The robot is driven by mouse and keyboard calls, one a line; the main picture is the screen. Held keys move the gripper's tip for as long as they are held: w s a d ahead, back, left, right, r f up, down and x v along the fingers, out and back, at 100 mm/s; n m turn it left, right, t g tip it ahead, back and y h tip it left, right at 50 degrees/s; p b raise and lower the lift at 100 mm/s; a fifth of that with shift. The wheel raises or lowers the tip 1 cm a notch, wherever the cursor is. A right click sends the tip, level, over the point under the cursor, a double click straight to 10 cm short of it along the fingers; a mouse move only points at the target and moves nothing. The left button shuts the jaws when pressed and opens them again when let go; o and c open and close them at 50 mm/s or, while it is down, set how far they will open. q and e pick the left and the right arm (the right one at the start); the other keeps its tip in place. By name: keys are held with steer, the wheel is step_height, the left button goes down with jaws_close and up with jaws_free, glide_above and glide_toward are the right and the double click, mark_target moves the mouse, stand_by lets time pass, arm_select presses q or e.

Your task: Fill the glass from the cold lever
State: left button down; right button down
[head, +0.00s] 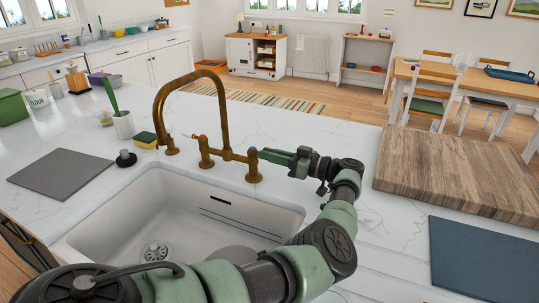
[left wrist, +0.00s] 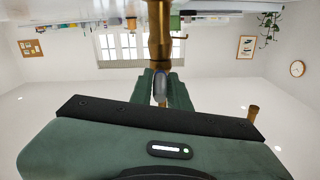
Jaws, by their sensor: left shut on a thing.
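The brass faucet (head: 184,84) stands behind the white sink, with an arched spout. Its left valve (head: 204,150) has a small red mark on its handle. Its right valve (head: 253,165), the cold side, is at my left gripper (head: 272,155). The gripper is shut on the cold lever, and its fingers hide most of that lever. In the left wrist view, the lever end (left wrist: 160,84) lies between the green fingers below a brass post (left wrist: 159,35). I cannot make out a glass or a water stream. My right gripper is not in view.
The sink (head: 160,215) is open in front of the faucet; my arm covers its near right side. A wooden board (head: 455,170) and a blue mat (head: 485,260) lie to the right. A sponge (head: 146,140), a brush holder (head: 123,125) and a grey mat (head: 60,174) are left.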

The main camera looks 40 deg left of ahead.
arm_select(q)
steer(key=shift+s+a, duration=0.1)
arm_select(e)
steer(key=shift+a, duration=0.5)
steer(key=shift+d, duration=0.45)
arm_select(q)
steer(key=shift+a, duration=0.1)
